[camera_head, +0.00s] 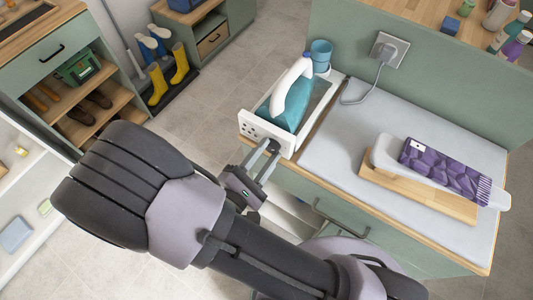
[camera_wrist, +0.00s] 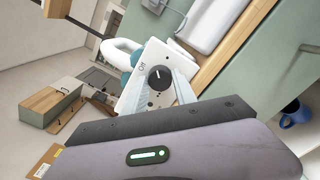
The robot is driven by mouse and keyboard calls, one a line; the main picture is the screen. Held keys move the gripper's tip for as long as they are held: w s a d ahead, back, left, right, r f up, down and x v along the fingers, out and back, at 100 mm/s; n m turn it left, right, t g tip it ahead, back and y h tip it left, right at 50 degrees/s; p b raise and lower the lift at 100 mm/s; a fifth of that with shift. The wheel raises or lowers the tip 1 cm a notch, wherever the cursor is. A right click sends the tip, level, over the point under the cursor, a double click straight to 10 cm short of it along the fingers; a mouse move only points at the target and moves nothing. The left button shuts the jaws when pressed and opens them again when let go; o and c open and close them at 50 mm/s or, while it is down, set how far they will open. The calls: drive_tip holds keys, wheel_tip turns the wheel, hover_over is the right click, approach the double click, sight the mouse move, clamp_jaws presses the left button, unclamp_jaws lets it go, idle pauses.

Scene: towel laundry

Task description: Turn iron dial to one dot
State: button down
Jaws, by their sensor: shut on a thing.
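The teal iron (camera_head: 288,108) with a white handle sits in a white holder (camera_head: 262,132) on the left end of the counter. The holder's front panel faces my arm. My gripper (camera_head: 270,147) reaches this panel from the front. In the wrist view, the round black dial (camera_wrist: 160,77) sits on the white panel (camera_wrist: 133,92), with a short white pointer mark near its upper left. My gripper's fingers (camera_wrist: 161,88) are shut on the dial, one on each side. In the head view the fingertips mostly hide the dial.
A blue cup (camera_head: 320,54) stands behind the iron. A grey cord runs to a wall socket (camera_head: 388,50). A patterned purple cloth (camera_head: 440,165) lies on a small ironing board on the right of the counter (camera_head: 350,125). A drawer handle (camera_head: 338,220) juts out below the counter.

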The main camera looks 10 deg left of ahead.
drive_tip(key=m+b, duration=0.1)
drive_tip(key=m, duration=0.3)
drive_tip(key=shift+f+b, duration=0.1)
drive_tip(key=shift+b, duration=0.3)
drive_tip(key=shift+m+b, duration=0.55)
drive_tip(key=shift+m, duration=0.65)
drive_tip(key=c, duration=1)
unclamp_jaws()
drive_tip(key=p+v, duration=0.4)
drive_tip(key=v, duration=1.3)
drive_tip(key=shift+s, duration=0.25)
